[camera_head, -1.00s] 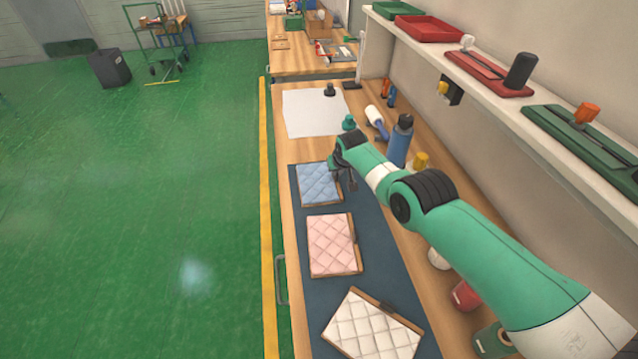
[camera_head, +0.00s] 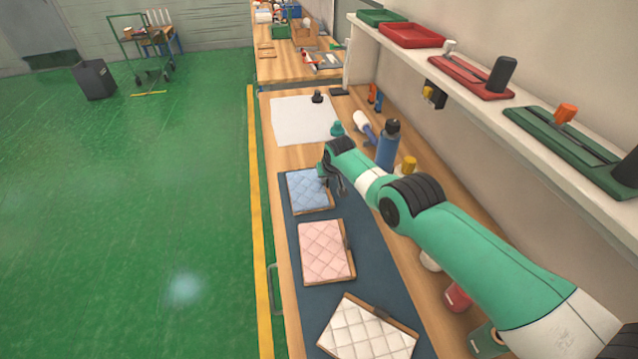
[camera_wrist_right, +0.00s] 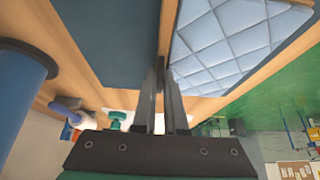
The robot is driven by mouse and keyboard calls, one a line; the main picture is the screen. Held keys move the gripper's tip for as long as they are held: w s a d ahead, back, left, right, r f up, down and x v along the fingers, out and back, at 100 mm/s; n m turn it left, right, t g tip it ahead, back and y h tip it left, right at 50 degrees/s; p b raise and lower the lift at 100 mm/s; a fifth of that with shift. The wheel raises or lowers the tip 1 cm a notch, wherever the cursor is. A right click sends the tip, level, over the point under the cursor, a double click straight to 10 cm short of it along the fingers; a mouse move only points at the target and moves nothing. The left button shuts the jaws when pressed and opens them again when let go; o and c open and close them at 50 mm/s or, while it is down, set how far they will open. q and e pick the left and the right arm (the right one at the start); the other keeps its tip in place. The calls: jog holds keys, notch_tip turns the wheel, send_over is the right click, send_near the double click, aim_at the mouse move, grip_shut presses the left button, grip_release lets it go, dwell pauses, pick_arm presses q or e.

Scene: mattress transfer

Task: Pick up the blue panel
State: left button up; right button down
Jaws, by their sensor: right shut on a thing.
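The blue panel (camera_head: 308,190) is a quilted light-blue pad on a wooden board. It lies on the dark blue mat (camera_head: 376,283) on the bench, at the far end of a row of panels. My right gripper (camera_head: 334,184) is at its right edge. In the right wrist view the fingers (camera_wrist_right: 162,85) are shut on the wooden edge of the blue panel (camera_wrist_right: 230,40). Whether the panel is lifted off the mat I cannot tell. My left gripper is not in view.
A pink quilted panel (camera_head: 323,250) and a white one (camera_head: 365,330) lie nearer on the mat. A white sheet (camera_head: 300,118) lies beyond. A blue bottle (camera_head: 387,145) stands right of my gripper. A shelf (camera_head: 480,110) with trays overhangs the right side.

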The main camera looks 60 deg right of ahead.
notch_tip(320, 180, up, 10)
jog(key=p, duration=0.9)
